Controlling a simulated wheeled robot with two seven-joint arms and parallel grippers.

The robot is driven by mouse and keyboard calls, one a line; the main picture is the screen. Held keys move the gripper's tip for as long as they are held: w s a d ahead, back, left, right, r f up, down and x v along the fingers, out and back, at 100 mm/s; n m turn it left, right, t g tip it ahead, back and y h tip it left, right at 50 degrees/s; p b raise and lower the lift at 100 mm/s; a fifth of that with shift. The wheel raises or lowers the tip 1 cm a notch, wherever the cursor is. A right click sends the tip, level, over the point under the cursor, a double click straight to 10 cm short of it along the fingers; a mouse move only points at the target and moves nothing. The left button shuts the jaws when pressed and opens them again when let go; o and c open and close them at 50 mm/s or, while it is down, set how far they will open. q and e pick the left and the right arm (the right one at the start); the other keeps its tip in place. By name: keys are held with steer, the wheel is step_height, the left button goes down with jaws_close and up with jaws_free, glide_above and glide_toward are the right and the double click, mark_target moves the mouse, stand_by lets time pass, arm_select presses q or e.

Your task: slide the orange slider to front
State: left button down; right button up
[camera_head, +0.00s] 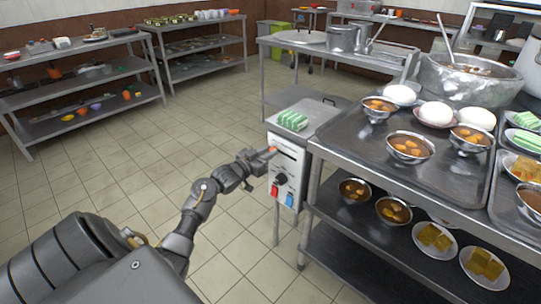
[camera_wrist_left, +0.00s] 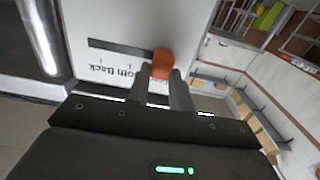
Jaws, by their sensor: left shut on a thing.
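The orange slider (camera_head: 271,150) sits on the upper part of a white control panel (camera_head: 284,195). In the left wrist view the slider (camera_wrist_left: 162,62) stands at the right end of a dark slot (camera_wrist_left: 118,48), with printed lettering beside the slot. My left gripper (camera_head: 253,158) is at the panel from the left. In the left wrist view its two fingers (camera_wrist_left: 160,85) are shut on the slider, one on each side. My right gripper is not in either view.
The panel also has a dark and red knob (camera_head: 280,180), a red switch and a blue switch (camera_head: 289,199). A green-and-white stack (camera_head: 292,121) lies on top of the unit. A metal table (camera_head: 450,178) with trays of bowls stands to the right. The tiled floor at left is clear.

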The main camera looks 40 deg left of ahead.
arm_select(q)
steer(key=c, duration=1.2)
jaws_free()
steer(key=shift+a, duration=0.35)
steer(key=shift+c, duration=0.2)
steer(key=shift+d, duration=0.1)
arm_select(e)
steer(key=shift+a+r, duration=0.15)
arm_select(q)
steer(key=shift+s, duration=0.3)
steer(key=s+p, duration=0.1)
steer(key=s, duration=0.9)
steer(key=shift+a, duration=0.3)
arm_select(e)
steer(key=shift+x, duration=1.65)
arm_select(q)
steer(key=shift+s, duration=0.1)
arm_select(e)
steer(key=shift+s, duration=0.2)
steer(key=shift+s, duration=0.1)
